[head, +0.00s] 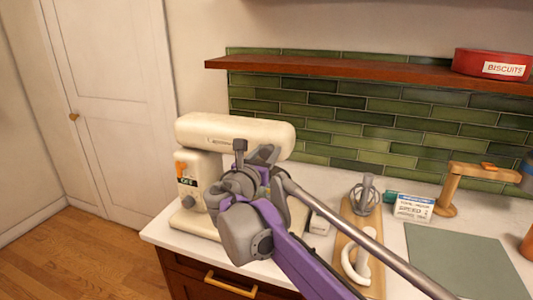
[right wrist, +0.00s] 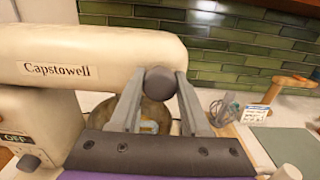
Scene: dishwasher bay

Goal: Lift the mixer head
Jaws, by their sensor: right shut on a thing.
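The cream stand mixer (head: 196,178) stands at the left end of the counter. Its head (head: 225,130) lies about level, with a "Capstowell" label on its side in the right wrist view (right wrist: 95,48). A dark round knob (right wrist: 161,83) sits on the side of the head. My right gripper (right wrist: 160,78) is shut on this knob, one finger on each side. In the head view my right gripper (head: 257,160) and arm hide much of the mixer's lower part. A bowl (right wrist: 155,110) is partly visible under the head. My left gripper is not in view.
To the right, a wooden board (head: 349,225) holds a whisk (head: 365,195) and a white hook (head: 358,262). A speed card (head: 412,207), a wooden stand (head: 447,198) and a green mat (head: 460,262) lie beyond. A wooden shelf (head: 340,69) runs above.

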